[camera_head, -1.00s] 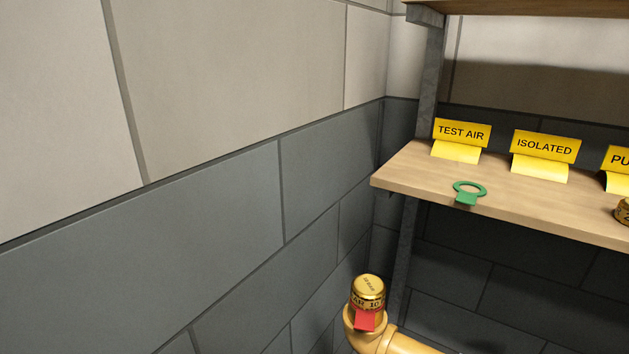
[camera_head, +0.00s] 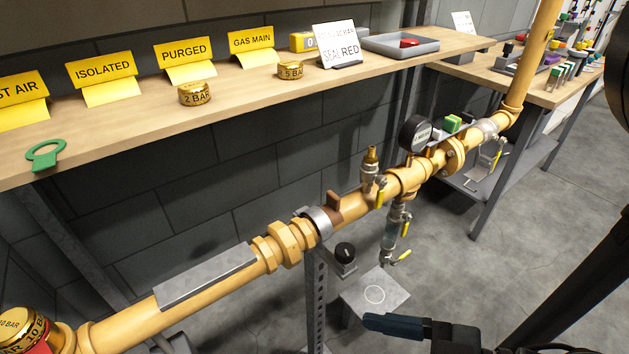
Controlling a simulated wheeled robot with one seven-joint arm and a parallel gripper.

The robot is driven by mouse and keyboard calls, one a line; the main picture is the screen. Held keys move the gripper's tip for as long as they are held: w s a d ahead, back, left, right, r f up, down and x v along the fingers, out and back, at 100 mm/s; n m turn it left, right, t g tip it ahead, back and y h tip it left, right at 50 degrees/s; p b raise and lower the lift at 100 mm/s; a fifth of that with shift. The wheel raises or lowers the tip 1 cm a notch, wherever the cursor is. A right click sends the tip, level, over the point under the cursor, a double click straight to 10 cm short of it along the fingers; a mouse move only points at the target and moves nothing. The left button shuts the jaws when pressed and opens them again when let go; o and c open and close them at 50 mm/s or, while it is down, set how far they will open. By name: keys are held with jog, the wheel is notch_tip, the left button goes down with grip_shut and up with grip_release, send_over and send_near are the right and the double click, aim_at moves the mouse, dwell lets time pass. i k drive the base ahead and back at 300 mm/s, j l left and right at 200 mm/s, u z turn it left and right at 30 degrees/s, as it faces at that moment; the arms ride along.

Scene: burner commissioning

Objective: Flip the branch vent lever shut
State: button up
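A yellow gas pipe (camera_head: 205,299) runs diagonally up to the right across the view. Small valves with yellow levers sit along it. One lever (camera_head: 380,190) hangs beside the brass-topped upper fitting (camera_head: 371,163). Below the pipe, a drop branch (camera_head: 391,230) carries a lever (camera_head: 406,226) near its top and another (camera_head: 403,256) at its lower end. No label shows which is the branch vent lever. Part of my gripper (camera_head: 392,325) shows at the bottom, with a dark blue finger pointing left. It is nearer to me than the branch, apart from the levers; its opening is not clear.
A wooden shelf (camera_head: 215,107) behind the pipe holds yellow signs, brass caps and a grey tray (camera_head: 400,46). A round gauge (camera_head: 414,134) stands on the pipe. A grey plate (camera_head: 375,297) is below the branch. A bench (camera_head: 540,92) stands at the right; grey floor is open between.

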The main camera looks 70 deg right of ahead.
aim_at(380, 180)
jog(key=k+l, duration=0.25)
jog(key=k, duration=0.15)
jog(key=k+l, duration=0.25)
jog(key=k, duration=0.15)
jog(key=k+l, duration=0.2)
jog(key=k, duration=0.2)
